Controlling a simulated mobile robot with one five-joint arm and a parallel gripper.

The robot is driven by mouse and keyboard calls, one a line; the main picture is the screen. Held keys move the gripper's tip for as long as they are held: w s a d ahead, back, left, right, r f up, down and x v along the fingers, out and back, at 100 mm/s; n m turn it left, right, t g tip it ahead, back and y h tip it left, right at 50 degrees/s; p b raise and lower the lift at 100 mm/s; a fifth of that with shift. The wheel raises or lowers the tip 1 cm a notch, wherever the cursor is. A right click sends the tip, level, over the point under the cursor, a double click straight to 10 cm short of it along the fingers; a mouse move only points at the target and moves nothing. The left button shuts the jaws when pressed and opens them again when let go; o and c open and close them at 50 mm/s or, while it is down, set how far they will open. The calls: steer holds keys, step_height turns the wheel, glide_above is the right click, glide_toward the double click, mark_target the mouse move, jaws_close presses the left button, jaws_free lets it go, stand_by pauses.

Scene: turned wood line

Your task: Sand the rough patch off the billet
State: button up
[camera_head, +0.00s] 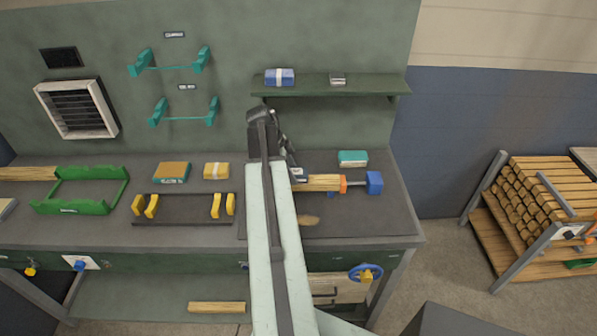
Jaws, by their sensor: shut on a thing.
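The billet (323,183) is a pale wooden cylinder lying level over the dark bench top. Its right end meets an orange collar (343,184), with a thin rod and a blue block (374,183) beyond. Its left end is hidden behind my arm. I cannot make out the rough patch. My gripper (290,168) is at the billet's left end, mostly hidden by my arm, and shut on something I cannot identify. A small white-and-dark piece (299,174) shows beside it. I cannot tell whether the held thing touches the billet.
A teal block (352,158) lies behind the billet. A tan-and-teal block (172,172) and a yellow block (216,170) lie left, behind a dark rack with yellow supports (183,209). A green frame (82,190) stands farther left. A shelf (365,88) overhangs the back. A brown spot (309,220) marks the bench.

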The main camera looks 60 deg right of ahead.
mark_target(323, 178)
steer(key=shift+w+a+f, duration=0.1)
steer(key=shift+w+a, duration=0.3)
steer(key=shift+w, duration=0.35)
steer(key=shift+w+a+f, duration=0.1)
steer(key=shift+w+a, duration=0.3)
steer(key=shift+w, duration=0.3)
steer(key=shift+w+a+r, duration=0.1)
steer(key=shift+w+a, duration=0.25)
steer(key=shift+w, duration=0.45)
steer(key=shift+w+a+r, duration=0.1)
steer(key=shift+w+a, duration=0.25)
steer(key=shift+w, duration=0.4)
steer(key=shift+f, duration=0.25)
steer(key=shift+s+r, duration=0.1)
steer(key=shift+c, duration=0.5)
steer(key=shift+s+d, duration=0.4)
steer(key=shift+s, duration=0.35)
steer(key=shift+s+d, duration=0.35)
steer(key=shift+s, duration=0.35)
steer(key=shift+s+d, duration=0.35)
steer(key=shift+s, duration=0.4)
steer(key=shift+s+d, duration=0.3)
steer(key=shift+s, duration=0.4)
steer(key=shift+s+d, duration=0.75)
steer(key=shift+s, duration=0.7)
steer(key=shift+s+d, duration=0.75)
steer(key=shift+s, duration=0.7)
steer(key=shift+s+d, duration=0.75)
steer(key=shift+s, duration=0.7)
